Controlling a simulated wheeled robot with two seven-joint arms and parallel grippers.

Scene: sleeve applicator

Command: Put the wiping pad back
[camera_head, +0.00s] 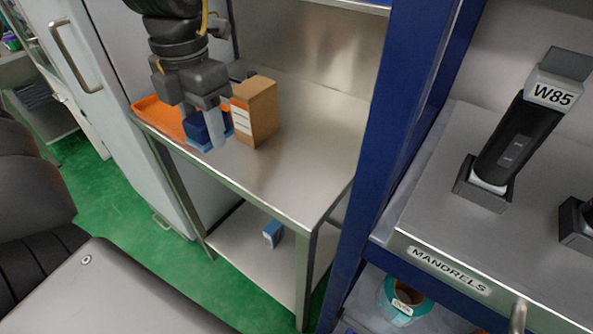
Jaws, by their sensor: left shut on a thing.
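The wiping pad (195,130) is a dark blue block with a lighter blue underside. It is at the left part of the steel table, at the right end of the orange tray (158,115). My left gripper (213,128) points down from the top and is shut on the pad; a pale finger covers part of it. I cannot tell whether the pad touches the tray or the table top. My right gripper is not in view.
A brown cardboard box (262,112) with a white label stands close to the right of my left gripper. The steel table (285,175) is bare to its right. A blue post (400,110) separates it from the mandrel shelf (440,220), which holds a black W85 mandrel (518,140).

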